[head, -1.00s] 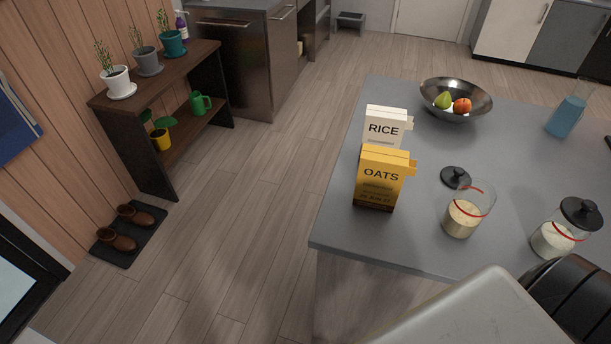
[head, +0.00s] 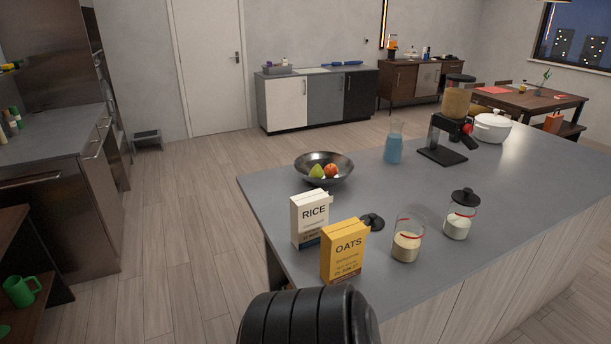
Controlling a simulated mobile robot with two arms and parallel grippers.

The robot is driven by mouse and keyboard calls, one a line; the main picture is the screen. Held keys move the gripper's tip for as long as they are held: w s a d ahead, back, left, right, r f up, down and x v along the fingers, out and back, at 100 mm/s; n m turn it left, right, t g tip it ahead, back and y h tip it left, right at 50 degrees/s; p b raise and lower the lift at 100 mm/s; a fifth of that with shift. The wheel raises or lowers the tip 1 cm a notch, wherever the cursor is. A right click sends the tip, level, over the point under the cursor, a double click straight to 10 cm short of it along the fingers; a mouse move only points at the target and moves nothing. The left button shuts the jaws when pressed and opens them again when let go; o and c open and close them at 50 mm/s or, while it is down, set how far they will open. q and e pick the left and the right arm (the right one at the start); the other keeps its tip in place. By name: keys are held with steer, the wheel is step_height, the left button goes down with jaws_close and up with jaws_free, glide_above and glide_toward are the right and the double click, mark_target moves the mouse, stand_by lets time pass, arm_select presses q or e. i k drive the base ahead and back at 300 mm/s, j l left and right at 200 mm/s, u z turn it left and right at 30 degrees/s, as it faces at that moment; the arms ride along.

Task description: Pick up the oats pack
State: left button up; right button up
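The yellow oats pack (head: 343,250) stands upright on the grey counter (head: 500,190), near its front left corner. The white rice pack (head: 310,219) stands upright just behind it to the left. A black ribbed part of my own arm shows at the bottom edge, in front of the oats pack. No gripper shows in the head view, and nothing is seen touching the oats pack.
Right of the oats pack are a black lid (head: 372,221), an open jar (head: 406,240) and a lidded jar (head: 459,216). Behind are a fruit bowl (head: 324,168), a blue carafe (head: 394,145), a coffee grinder (head: 452,125) and a white pot (head: 492,127). Floor left of the counter is clear.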

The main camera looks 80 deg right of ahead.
mark_target(342, 242)
steer(key=i+z, duration=0.45)
steer(key=i+j+z, duration=0.15)
steer(key=i+z, duration=0.5)
steer(key=z, duration=0.3)
steer(key=i+z, duration=0.2)
steer(key=z, duration=0.25)
steer(key=i+z, duration=0.2)
steer(key=z, duration=0.3)
steer(key=i+j+z, duration=0.15)
steer(key=z, duration=0.35)
steer(key=i+j+z, duration=0.15)
steer(key=z, duration=0.3)
steer(key=j, duration=0.1)
